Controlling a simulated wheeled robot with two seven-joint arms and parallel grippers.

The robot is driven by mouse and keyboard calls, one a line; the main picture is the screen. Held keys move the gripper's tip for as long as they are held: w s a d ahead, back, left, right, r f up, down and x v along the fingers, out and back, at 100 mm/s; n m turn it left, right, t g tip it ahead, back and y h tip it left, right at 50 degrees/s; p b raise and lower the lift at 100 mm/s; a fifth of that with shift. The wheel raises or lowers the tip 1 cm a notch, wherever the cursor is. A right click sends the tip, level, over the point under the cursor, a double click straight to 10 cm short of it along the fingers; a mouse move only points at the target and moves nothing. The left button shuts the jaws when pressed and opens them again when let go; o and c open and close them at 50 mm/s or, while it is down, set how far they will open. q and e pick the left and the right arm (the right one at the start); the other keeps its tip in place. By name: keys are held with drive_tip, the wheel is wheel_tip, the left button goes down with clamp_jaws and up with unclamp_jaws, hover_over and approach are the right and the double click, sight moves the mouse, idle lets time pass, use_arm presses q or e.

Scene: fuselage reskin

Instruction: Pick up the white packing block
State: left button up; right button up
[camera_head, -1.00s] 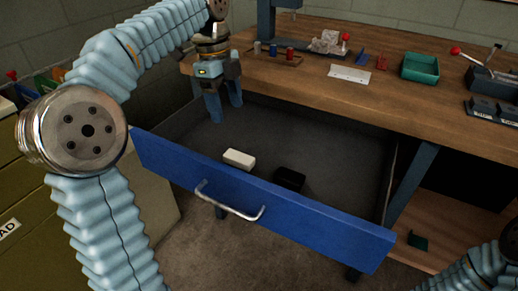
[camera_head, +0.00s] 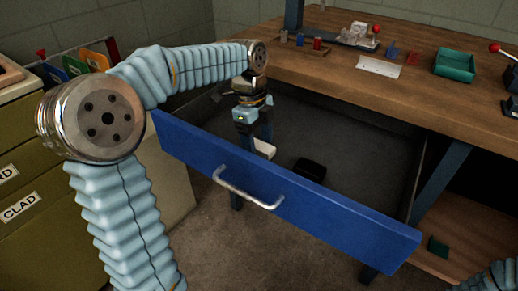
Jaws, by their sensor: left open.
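The white packing block (camera_head: 265,149) lies in the open blue-fronted drawer (camera_head: 282,186), close behind its front panel. My left gripper (camera_head: 257,140) points down into the drawer at the block, with its fingers partly hiding the block's left part. The left gripper is open; I cannot tell whether its fingers touch the block or stand around it. My right gripper is not in view; only a piece of my right arm shows at the lower right corner.
A black block (camera_head: 310,169) lies in the drawer to the right of the white one. The wooden workbench (camera_head: 390,93) stands above and behind, with a green tray (camera_head: 455,66) and small parts on it. The drawer handle (camera_head: 247,191) sticks out in front.

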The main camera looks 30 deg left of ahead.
use_arm(q)
drive_tip(key=c, duration=1.1)
